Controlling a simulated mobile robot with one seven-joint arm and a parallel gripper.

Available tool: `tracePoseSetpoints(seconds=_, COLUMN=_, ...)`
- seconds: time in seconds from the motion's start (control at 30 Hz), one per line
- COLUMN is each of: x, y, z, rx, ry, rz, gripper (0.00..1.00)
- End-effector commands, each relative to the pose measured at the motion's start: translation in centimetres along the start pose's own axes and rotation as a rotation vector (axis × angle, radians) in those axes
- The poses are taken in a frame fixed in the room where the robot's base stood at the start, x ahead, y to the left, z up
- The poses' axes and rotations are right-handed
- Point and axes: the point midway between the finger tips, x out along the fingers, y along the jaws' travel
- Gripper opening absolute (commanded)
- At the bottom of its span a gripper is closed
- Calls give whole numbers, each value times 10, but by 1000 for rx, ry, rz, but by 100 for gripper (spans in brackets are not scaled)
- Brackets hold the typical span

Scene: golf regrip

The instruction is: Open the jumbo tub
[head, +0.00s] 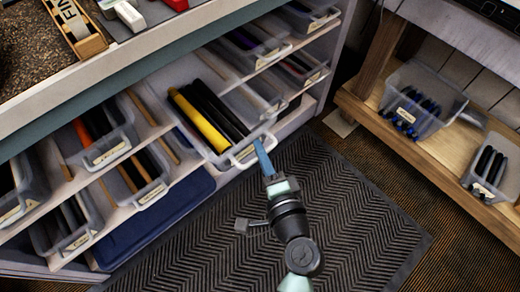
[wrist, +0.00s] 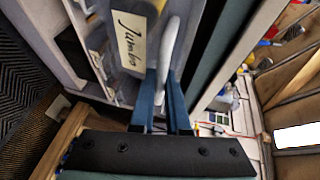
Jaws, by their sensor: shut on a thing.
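The jumbo tub (head: 226,158) is a clear bin with a yellow grip and several black grips in it. It sticks out of the shelf unit past its neighbours. Its white handle (head: 243,161) is at the front; the handle also shows in the wrist view (wrist: 169,50). A label reading "Jumbo" (wrist: 130,42) is on its front wall. My gripper (head: 263,150) has blue fingers at the front of the tub, shut on the handle; its fingertips show in the wrist view (wrist: 162,78). The exact contact is partly hidden.
Other tubs of grips (head: 110,148) sit in the shelf unit around it. A dark ridged mat (head: 340,205) covers the clear floor in front. A wooden shelf (head: 400,145) at right holds a tub of blue-tipped grips (head: 415,112) and another tub (head: 488,172).

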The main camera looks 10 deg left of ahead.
Motion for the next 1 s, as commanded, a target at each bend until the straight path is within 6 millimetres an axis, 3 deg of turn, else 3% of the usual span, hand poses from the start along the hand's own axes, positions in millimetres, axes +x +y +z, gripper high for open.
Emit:
tracePoseSetpoints(seconds=0.03, x=0, y=0, z=0, rx=0, ry=0, rz=-1, gripper=17)
tracePoseSetpoints(seconds=0.2, x=0, y=0, z=0, rx=0, ry=0, rz=-1, gripper=43)
tracePoseSetpoints(seconds=0.57, x=-6, y=1, z=0, rx=1, ry=2, rz=1, gripper=43)
tracePoseSetpoints(seconds=0.67, x=-20, y=1, z=0, rx=0, ry=3, rz=3, gripper=43)
tracePoseSetpoints(seconds=1.0, x=-93, y=1, z=0, rx=2, ry=3, rz=3, gripper=43)
